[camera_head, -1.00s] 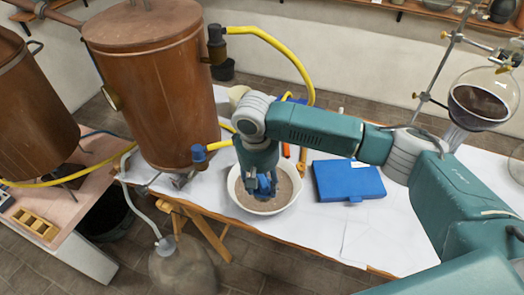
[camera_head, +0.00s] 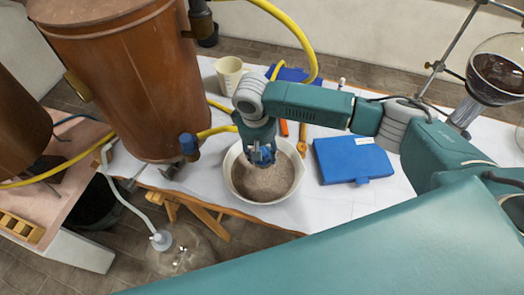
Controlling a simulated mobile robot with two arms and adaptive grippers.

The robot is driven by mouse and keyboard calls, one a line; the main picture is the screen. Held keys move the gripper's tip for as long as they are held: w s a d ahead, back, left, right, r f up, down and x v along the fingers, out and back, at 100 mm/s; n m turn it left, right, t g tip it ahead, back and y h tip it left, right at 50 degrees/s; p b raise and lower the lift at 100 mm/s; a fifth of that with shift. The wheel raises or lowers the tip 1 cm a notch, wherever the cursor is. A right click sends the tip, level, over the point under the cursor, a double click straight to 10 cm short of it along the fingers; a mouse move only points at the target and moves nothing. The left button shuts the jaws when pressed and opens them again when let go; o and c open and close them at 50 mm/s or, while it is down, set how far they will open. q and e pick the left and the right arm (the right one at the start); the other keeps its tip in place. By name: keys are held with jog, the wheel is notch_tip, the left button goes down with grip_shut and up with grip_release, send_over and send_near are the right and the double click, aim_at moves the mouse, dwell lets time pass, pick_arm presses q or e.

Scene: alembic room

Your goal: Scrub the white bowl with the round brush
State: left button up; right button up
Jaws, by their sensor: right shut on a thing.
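The white bowl (camera_head: 292,192) stands on the white-covered table, its inside coated greyish brown. My right gripper (camera_head: 262,160) points down over the bowl, within its rim in the picture. It is shut on the round brush (camera_head: 262,178), which is mostly hidden by the fingers and blends with the brown inside of the bowl. I cannot tell whether the brush touches the bowl's surface. My left gripper is not in view.
A blue case (camera_head: 352,160) lies right of the bowl. A beige beaker (camera_head: 229,75) and orange-handled tools (camera_head: 302,135) are behind it. A copper vessel (camera_head: 130,90) with yellow hoses stands left. A glass flask (camera_head: 495,75) hangs on a stand at right.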

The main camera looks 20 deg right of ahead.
jog(key=shift+w+f+b, duration=0.2)
jog(key=shift+f+b, duration=0.15)
jog(key=shift+f, duration=0.15)
jog(key=shift+w+f+b, duration=0.2)
jog(key=shift+f+b, duration=0.1)
jog(key=shift+f, duration=0.2)
jog(key=shift+s+f+b, duration=0.35)
jog(key=shift+f+b, duration=0.25)
jog(key=shift+b, duration=0.4)
jog(key=shift+f, duration=0.25)
jog(key=shift+w+f, duration=0.15)
jog(key=shift+f, duration=0.55)
jog(key=shift+f+b, duration=1)
jog(key=shift+f, duration=1.6)
jog(key=shift+f, duration=0.65)
